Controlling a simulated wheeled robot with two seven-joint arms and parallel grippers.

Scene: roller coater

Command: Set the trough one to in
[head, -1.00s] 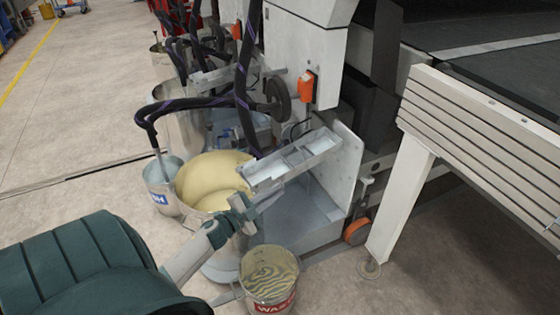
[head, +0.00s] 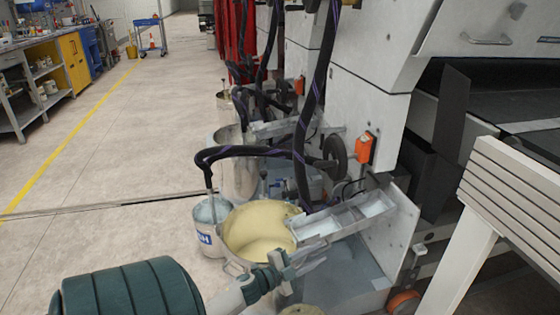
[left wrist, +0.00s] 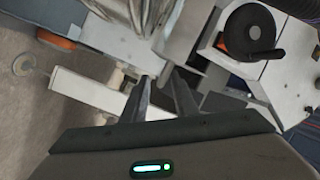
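The nearest trough (head: 345,218), a shallow pale metal tray with a divider, sticks out from the side plate of the machine over a pot of cream liquid (head: 258,230). A similar trough (head: 272,128) shows farther back. No label tells which is one. My left gripper (head: 290,262) is just below and in front of the near trough's left end; I cannot tell whether it touches. In the left wrist view its two dark fingers (left wrist: 163,93) stand apart, with no thing clearly between them. My right gripper is not in view.
A bucket (head: 211,226) with a hose stands left of the pot. Another bucket (head: 302,311) shows at the bottom edge. A white slatted frame (head: 510,185) with a leg stands at the right. An orange box (head: 365,147) sits above the trough. Floor at the left is clear.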

